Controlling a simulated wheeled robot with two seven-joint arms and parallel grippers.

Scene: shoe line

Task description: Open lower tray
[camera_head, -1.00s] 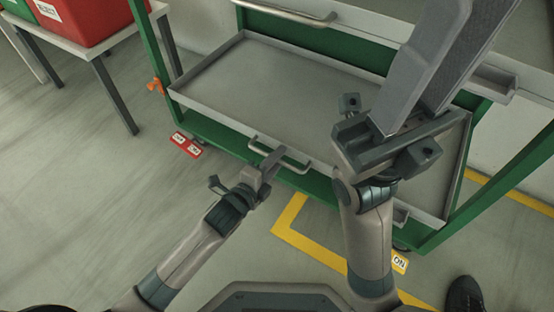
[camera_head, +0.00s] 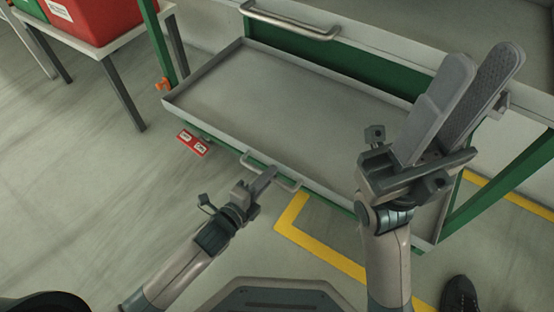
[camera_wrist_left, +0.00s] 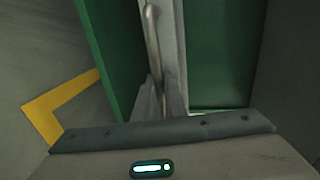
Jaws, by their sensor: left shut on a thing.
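The lower tray (camera_head: 300,95) is a shallow grey tray with raised rims in a green-framed cart. It stands pulled out toward me and looks empty. Its metal bar handle (camera_head: 284,184) is on the front edge and also shows in the left wrist view (camera_wrist_left: 152,35). My left gripper (camera_head: 265,180) is shut on this handle; its fingers (camera_wrist_left: 158,103) sit around the bar in the wrist view. My right gripper (camera_head: 480,65) is raised over the tray's right part, open and empty, and hides some of the tray.
An upper drawer with a bar handle (camera_head: 290,22) is above the tray. A side table (camera_head: 120,45) with a red bin (camera_head: 95,15) stands at the upper left. Yellow floor tape (camera_head: 320,248) and a red floor label (camera_head: 193,143) lie near the cart. A dark shoe (camera_head: 459,296) is at the lower right.

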